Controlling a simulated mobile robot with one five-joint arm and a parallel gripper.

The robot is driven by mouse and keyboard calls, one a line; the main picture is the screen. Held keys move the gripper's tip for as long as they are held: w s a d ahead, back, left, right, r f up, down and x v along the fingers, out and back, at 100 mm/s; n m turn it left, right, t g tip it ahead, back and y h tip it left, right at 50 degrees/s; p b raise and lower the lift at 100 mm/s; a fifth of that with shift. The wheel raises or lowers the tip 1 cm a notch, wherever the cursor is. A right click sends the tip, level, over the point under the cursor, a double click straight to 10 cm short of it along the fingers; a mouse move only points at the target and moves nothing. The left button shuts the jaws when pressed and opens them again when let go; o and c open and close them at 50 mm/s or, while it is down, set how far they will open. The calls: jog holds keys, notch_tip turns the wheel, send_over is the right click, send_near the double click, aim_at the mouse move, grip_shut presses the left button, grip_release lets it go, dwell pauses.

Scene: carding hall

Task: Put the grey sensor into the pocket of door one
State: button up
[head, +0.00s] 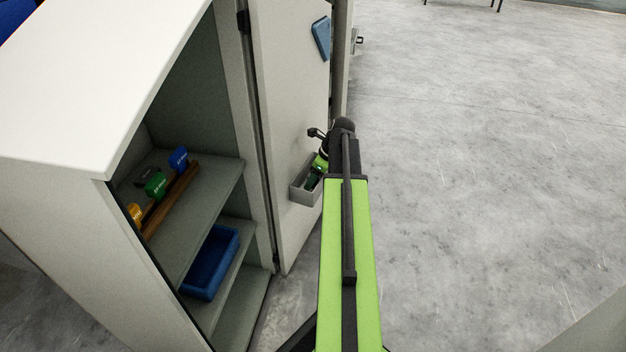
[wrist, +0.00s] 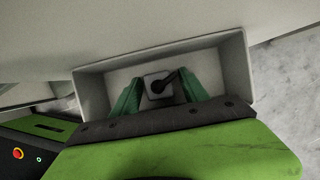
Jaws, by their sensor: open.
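The grey sensor (wrist: 156,88) is a small dark grey block with a black stub on top. In the wrist view it sits inside the pocket (wrist: 90,88), a pale open-topped box. My gripper (wrist: 160,78) is open, with one green finger on each side of the sensor and a small gap visible on at least the left side. In the head view the pocket (head: 302,196) is fixed low on the inner face of the open cabinet door (head: 288,120). My gripper (head: 314,179) reaches down into it; the sensor cannot be made out there.
The cabinet (head: 60,210) stands open at left. Its upper shelf holds a brown rack (head: 172,200) with yellow, green and blue blocks; a blue bin (head: 212,262) is on a lower shelf. A blue item (head: 321,38) hangs high on the door. Floor at right is clear.

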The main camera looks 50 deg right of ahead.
jog(key=p+v, duration=0.3)
jog(key=v, duration=0.1)
jog(key=p+v, duration=0.3)
jog(key=p, duration=0.1)
jog(key=p+v, duration=0.4)
jog(key=shift+w+a+r, duration=0.1)
jog(key=shift+w+r, duration=0.05)
jog(key=shift+r, duration=0.3)
jog(key=shift+s+r, duration=0.25)
